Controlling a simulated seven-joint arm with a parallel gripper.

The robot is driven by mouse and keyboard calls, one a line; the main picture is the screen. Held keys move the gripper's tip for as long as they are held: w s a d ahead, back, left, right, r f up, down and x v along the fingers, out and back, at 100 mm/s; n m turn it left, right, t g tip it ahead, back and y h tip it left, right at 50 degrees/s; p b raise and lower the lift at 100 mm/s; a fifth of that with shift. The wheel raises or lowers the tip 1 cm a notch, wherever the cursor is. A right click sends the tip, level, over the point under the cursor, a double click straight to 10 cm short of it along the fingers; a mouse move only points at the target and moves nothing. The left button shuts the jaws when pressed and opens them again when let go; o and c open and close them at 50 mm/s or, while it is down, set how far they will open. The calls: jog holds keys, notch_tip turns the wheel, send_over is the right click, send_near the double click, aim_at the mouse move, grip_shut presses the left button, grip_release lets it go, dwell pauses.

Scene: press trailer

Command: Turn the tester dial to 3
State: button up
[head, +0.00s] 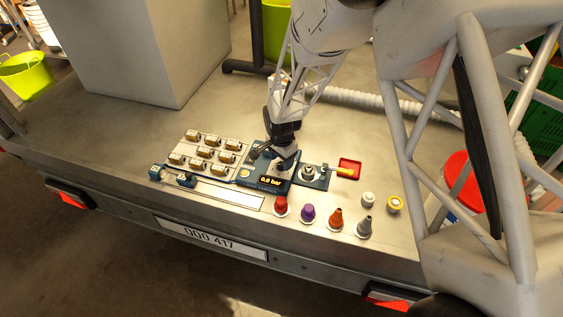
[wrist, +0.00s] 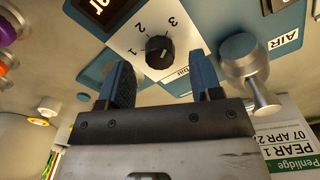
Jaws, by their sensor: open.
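The tester (head: 265,178) is a dark blue box on the metal deck, and its display reads 0.0 bar in the head view. In the wrist view its dial (wrist: 160,52) is a black ribbed knob on a white plate marked 1, 2 and 3. A pale mark shows on the knob, but I cannot tell which number it points to. My gripper (wrist: 162,77) is open, with one blue-black finger on each side of the dial's near side, apparently not touching it. In the head view my gripper (head: 284,150) hangs over the tester and partly hides it.
A metal valve or fitting (wrist: 244,62) stands close to my right finger, by an AIR label (wrist: 284,40). Several coloured caps, including a red one (head: 281,204), stand in front. A rack of small blocks (head: 208,150) is left; a red tray (head: 349,166) is right.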

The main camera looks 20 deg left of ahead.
aim_at(282, 164)
jog(key=shift+r, duration=2.9)
jog(key=shift+d+r, duration=0.25)
jog(key=shift+r, duration=0.05)
jog(key=s+d+r+n+t, duration=0.1)
jog(key=s+d+r, duration=0.3)
jog(key=d+r, duration=0.75)
jog(key=s+d+r+n, duration=0.2)
jog(key=s+d+r, duration=0.2)
jog(key=d+r, duration=0.7)
jog(key=s+d+r+n, duration=0.1)
jog(key=s+d+r, duration=0.2)
jog(key=s+d, duration=0.4)
jog(key=s+d+r+n+t, duration=0.1)
jog(key=s+d+r, duration=0.3)
jog(key=s+d, duration=0.4)
jog(key=s, duration=0.5)
jog(key=shift+d+t, duration=0.3)
